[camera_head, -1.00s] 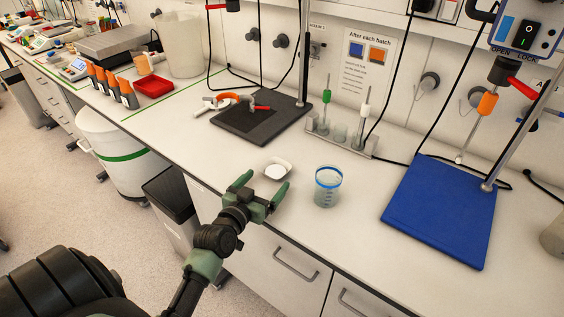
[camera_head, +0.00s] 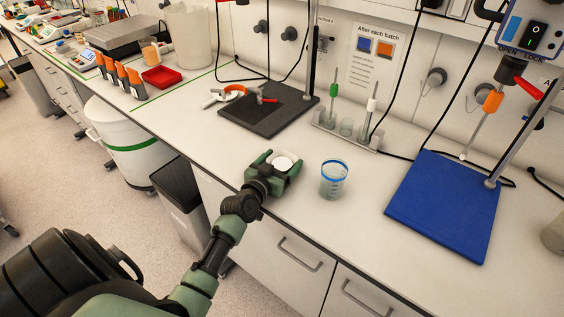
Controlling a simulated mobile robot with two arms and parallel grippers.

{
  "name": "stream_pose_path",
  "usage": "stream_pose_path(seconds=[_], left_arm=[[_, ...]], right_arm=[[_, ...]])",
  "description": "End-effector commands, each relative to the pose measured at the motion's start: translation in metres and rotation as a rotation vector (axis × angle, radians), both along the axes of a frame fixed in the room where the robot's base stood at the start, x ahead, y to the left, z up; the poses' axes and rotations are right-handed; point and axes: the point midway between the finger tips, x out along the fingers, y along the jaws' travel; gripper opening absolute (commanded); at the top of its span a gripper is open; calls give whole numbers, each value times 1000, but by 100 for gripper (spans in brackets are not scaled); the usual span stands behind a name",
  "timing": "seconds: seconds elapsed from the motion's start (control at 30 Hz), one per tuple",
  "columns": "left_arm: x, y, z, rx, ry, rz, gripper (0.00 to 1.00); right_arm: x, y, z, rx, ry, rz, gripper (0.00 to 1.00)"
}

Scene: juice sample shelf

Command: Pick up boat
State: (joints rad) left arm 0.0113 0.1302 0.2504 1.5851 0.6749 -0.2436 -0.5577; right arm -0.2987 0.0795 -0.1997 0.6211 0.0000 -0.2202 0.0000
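The boat (camera_head: 283,162) is a small, shallow white dish on the bench near its front edge. My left gripper (camera_head: 280,162) reaches in from the front, low over the bench. Its two green fingers are spread, one on each side of the boat, and the near part of the boat is partly hidden by the gripper. I cannot tell whether either finger touches the boat. My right gripper is not in view.
A clear beaker with a blue rim (camera_head: 333,180) stands close to the right of the boat. A blue mat (camera_head: 445,205) lies further right, and a dark stand base (camera_head: 268,113) is behind. A vial rack (camera_head: 345,139) stands at the back.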

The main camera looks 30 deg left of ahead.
Motion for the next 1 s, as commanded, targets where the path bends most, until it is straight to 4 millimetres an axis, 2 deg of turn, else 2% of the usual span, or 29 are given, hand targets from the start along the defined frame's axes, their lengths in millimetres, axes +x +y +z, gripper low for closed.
stream_pose_path(seconds=[0.03, 0.13, 0.17, 0.43, 0.57, 0.77, 1.0], left_arm=[[0, 0, 0, 0, 0, 0, 64], [0, 0, 0, 0, 0, 0, 36], [0, 0, 0, 0, 0, 0, 31], [0, 0, 2, 0, 0, 0, 31], [0, -1, 10, 0, -3, -1, 31], [0, -1, 38, 1, -5, 0, 31], [0, 0, 93, 2, -6, 1, 31]], right_arm=[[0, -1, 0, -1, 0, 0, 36], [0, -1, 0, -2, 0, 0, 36], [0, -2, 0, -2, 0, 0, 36], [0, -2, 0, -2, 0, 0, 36], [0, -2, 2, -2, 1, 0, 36], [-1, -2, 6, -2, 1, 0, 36], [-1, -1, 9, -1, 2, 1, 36]])
